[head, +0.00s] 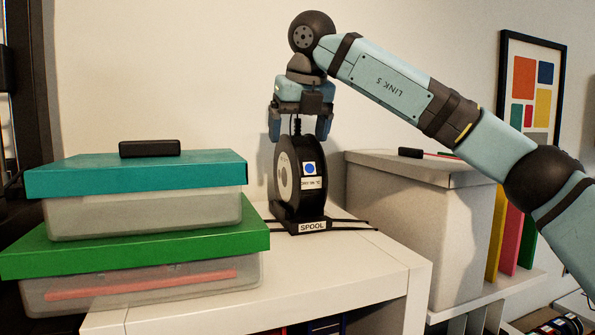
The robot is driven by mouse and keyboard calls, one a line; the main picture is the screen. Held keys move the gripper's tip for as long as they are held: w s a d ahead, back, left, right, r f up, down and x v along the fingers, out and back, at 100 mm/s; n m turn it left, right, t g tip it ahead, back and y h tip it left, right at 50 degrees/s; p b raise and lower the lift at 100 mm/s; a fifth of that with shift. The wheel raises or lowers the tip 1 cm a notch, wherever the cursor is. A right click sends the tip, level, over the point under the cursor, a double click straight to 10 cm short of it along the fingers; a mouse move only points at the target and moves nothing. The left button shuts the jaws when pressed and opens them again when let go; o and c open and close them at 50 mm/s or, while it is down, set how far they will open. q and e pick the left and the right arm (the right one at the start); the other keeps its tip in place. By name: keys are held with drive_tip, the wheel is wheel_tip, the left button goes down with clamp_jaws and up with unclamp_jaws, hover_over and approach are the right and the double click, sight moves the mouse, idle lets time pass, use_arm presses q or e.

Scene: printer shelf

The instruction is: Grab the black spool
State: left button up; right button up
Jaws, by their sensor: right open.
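The black spool (316,190) stands upright on a black stand (311,227) labelled "SPOOL", on top of the white shelf. It has a blue dot and a white label on its rim, and a pale round side facing left. My right gripper (299,131) is directly above the spool, pointing down, with its fingers spread to either side of the spool's top. The gripper is open. I cannot tell whether the fingers touch the spool. My left gripper is not in view.
Two lidded boxes, one teal-topped (135,173) and one green-topped (135,245), are stacked left of the spool. A black item (149,148) lies on the teal lid. A grey box (395,215) stands right, near coloured folders (511,240). The white shelf top (365,262) is clear in front.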

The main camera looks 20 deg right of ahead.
drive_tip(key=shift+x, duration=0.8)
drive_tip(key=shift+r, duration=0.1)
drive_tip(key=shift+c, duration=1)
clamp_jaws()
drive_tip(key=shift+r, duration=0.1)
